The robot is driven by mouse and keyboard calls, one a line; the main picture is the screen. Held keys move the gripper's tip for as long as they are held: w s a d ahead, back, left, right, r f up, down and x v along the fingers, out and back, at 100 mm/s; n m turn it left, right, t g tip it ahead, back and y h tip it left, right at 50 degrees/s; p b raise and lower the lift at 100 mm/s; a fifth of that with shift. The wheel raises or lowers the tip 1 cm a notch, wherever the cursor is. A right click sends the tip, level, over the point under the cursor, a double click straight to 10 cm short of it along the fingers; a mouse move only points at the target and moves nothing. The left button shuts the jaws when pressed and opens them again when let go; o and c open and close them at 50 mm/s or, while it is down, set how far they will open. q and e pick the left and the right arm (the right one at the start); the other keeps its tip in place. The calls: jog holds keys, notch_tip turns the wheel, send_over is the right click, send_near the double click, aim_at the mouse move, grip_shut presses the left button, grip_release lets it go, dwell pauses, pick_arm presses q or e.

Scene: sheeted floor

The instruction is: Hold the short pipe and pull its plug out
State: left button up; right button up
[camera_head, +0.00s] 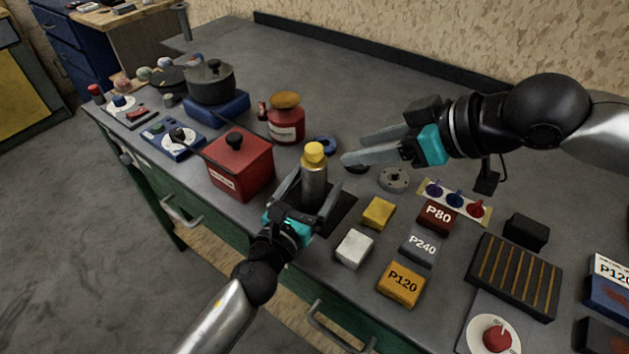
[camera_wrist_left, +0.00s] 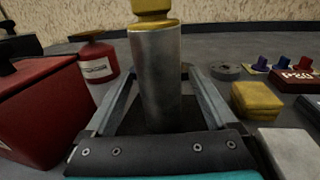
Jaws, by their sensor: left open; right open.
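The short pipe (camera_head: 313,183) is a grey metal cylinder standing upright on a dark mat (camera_head: 343,203). Its yellow plug (camera_head: 314,153) sits in the top end. In the left wrist view the pipe (camera_wrist_left: 156,80) fills the middle, with the plug (camera_wrist_left: 152,12) cut off by the top edge. My left gripper (camera_head: 312,190) is open, with its fingers on either side of the pipe; I cannot tell whether they touch it. My right gripper (camera_head: 352,147) is open and empty, to the right of the plug and apart from it. The pipe's lower end is partly hidden by my left gripper.
A red box (camera_head: 240,165) and a red can (camera_head: 286,122) stand to the left and behind. A yellow block (camera_head: 378,212), a white block (camera_head: 353,249) and labelled P80, P240 and P120 blocks (camera_head: 402,284) lie to the right.

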pick_arm(q)
grip_shut()
dwell(0.8)
